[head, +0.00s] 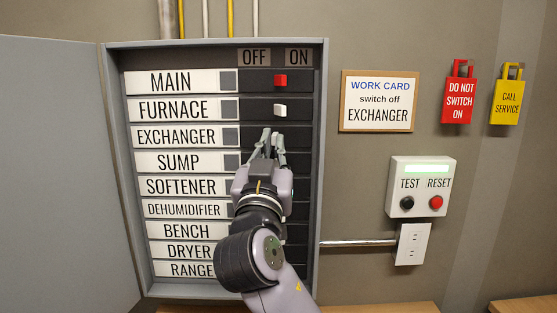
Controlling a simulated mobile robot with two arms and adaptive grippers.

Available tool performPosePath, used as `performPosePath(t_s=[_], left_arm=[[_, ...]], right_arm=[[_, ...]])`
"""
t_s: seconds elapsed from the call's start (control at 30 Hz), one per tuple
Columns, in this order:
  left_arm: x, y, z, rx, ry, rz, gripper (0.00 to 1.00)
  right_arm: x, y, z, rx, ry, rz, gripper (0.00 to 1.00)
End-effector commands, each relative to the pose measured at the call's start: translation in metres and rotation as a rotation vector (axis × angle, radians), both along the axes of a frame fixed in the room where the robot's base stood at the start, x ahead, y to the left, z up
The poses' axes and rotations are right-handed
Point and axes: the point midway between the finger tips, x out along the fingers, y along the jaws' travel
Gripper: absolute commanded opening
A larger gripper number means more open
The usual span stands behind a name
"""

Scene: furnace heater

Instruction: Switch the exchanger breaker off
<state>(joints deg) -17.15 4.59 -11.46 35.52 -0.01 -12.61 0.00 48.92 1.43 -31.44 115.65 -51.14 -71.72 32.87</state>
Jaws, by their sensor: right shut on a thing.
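The open breaker panel (318,150) holds a column of labelled rows under OFF and ON headings. The EXCHANGER label (176,136) is third from the top. My right gripper (271,141) reaches up from below to the right end of that row. Its fingers are shut on the exchanger breaker's lever, which they mostly hide. The lever's exact position between OFF and ON is hard to tell. The work card (379,101) on the wall reads "switch off EXCHANGER". My left gripper is not in view.
The red MAIN lever (280,80) and white FURNACE lever (280,111) sit close above my fingers. My arm hides the lower levers. The panel door (60,170) stands open at left. A TEST/RESET box (421,172) and red and yellow tags hang at right.

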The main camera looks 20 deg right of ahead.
Motion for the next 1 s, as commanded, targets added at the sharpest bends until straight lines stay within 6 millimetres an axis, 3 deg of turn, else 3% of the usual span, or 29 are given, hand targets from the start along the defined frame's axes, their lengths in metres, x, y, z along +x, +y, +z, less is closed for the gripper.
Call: performPosePath(t_s=[0.1, 0.4, 1.0], left_arm=[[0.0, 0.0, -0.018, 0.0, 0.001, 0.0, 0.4], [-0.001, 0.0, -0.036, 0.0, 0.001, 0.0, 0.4], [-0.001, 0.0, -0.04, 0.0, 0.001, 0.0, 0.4]], right_arm=[[0.002, 0.006, -0.005, 0.003, 0.001, -0.08, 0.0], [0.006, 0.012, -0.002, 0.0, -0.001, -0.229, 0.0], [0.008, 0.013, 0.001, -0.003, -0.003, -0.281, 0.0]])
